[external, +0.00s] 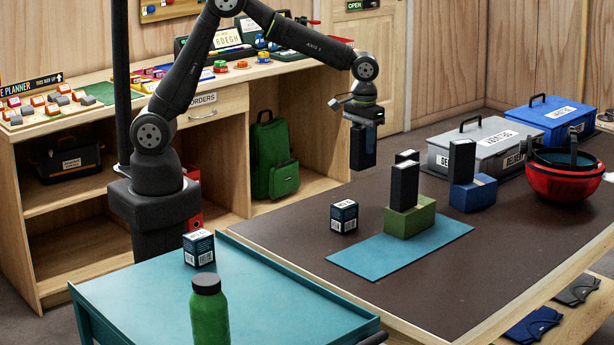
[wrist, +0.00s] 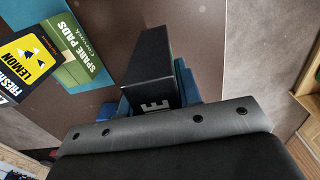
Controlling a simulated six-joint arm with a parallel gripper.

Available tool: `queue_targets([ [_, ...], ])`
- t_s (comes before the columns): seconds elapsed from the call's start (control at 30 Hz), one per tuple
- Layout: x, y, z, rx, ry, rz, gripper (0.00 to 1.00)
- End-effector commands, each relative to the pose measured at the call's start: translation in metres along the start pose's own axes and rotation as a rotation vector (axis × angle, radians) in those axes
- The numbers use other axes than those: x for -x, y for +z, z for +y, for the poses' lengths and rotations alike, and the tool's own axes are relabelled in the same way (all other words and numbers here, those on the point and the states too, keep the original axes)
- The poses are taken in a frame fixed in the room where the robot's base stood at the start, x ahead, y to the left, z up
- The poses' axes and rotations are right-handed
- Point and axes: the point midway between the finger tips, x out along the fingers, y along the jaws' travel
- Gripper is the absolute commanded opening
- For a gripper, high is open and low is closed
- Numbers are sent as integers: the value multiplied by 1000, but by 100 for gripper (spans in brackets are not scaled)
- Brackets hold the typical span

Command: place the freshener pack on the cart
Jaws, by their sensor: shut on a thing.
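My gripper (external: 363,118) is shut on a tall dark pack (external: 362,148), taken to be the freshener pack, and holds it up in the air near the far edge of the dark table. In the wrist view the held pack (wrist: 150,62) is black with part of a white label at its near end; its printed face is hidden. The cart (external: 270,290) is teal and stands at the lower left of the external view, well away from the pack. A similar black pack (external: 404,184) stands on a green box (external: 409,217); its yellow lemon face (wrist: 33,58) shows in the wrist view.
On the cart stand a small dark box (external: 199,248) and a green bottle (external: 208,310), with bare top around them. The table has a blue mat (external: 365,258), another small box (external: 344,216), a black pack (external: 462,160) on a blue box, a grey case (external: 470,150) and a red helmet (external: 560,184).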

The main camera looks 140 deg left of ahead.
Motion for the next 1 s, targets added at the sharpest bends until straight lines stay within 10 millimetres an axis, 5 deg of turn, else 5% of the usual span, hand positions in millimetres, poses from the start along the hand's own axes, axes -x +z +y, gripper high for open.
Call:
queue_targets([
  [0.17,3,48,46,-113,1,1,7],
  [0.5,10,179,129,-373,0,0,7],
  [0.7,14,265,160,-526,1,0,7],
  [1.0,20,399,180,-753,2,1,7],
])
